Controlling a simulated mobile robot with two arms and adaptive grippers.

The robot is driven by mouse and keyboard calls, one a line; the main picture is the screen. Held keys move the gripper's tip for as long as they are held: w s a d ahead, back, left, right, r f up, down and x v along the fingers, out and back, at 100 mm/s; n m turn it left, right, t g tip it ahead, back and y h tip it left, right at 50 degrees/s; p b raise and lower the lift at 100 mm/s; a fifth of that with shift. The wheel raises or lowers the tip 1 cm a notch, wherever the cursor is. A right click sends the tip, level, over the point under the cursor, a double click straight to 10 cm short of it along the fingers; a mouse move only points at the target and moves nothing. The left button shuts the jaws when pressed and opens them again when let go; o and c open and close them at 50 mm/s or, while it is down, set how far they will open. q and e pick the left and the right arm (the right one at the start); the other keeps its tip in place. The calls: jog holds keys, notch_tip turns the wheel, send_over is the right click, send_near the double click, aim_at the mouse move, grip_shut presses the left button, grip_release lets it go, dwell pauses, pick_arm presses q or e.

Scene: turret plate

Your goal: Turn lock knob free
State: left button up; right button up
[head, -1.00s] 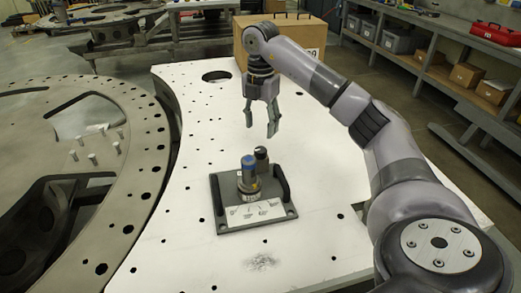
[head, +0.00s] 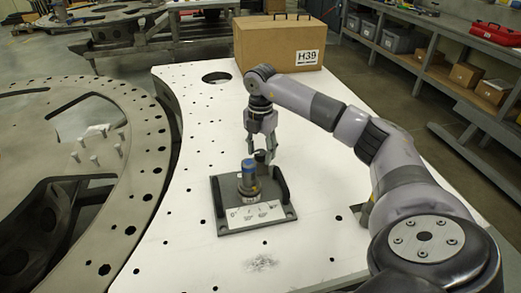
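A dark fixture plate (head: 222,208) with a white label strip lies on the white table. On it stands an upright cylinder with a blue top (head: 249,167). A smaller black knob (head: 262,156) sits just behind it and to its right. I cannot tell for sure which of the two is the lock knob. My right gripper (head: 261,150) points down with its fingers apart, low over the back of the plate. Its fingertips are at the black knob; I cannot tell whether they touch it. My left gripper is not in view.
Black handles (head: 280,184) rise on both sides of the plate. A cardboard box (head: 265,48) labelled H39 stands at the table's back. A large ring-shaped metal plate (head: 140,150) with upright pins is on the left. The white table (head: 185,240) around the fixture is mostly clear.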

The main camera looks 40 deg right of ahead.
jog(key=c, duration=0.9)
jog(key=shift+n, duration=0.3)
jog(key=n, duration=0.3)
jog(key=shift+n, duration=0.4)
jog(key=n, duration=0.4)
jog(key=shift+b, duration=0.3)
jog(key=n, duration=0.5)
jog(key=shift+n+b, duration=0.35)
jog(key=shift+n, duration=1.85)
